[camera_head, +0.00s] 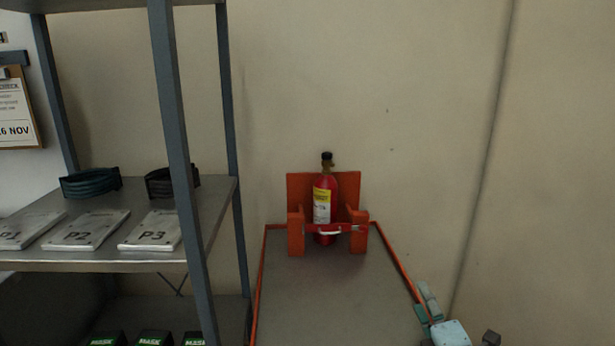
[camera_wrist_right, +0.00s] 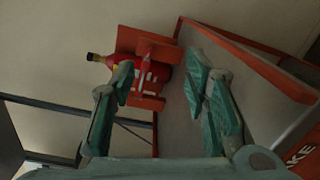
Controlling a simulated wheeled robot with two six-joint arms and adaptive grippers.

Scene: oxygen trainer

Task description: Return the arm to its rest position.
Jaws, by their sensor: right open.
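My right gripper (camera_head: 428,300) shows at the bottom right of the head view, over the right edge of the grey table. In the right wrist view my right gripper (camera_wrist_right: 160,90) has its two green fingers wide apart with nothing between them. A red oxygen cylinder (camera_head: 322,205) with a yellow and white label stands upright in an orange holder (camera_head: 296,235) at the back of the table. A red strap with a pale handle crosses its front. The cylinder (camera_wrist_right: 150,73) lies beyond the fingertips in the wrist view, apart from them. My left gripper is not in view.
The grey table (camera_head: 330,300) has raised orange edges and a clear top in front of the holder. A metal shelf (camera_head: 100,262) at left bears packets marked P1, P2 and P3 and dark coiled items (camera_head: 90,183). Dark mask boxes (camera_head: 155,339) sit below.

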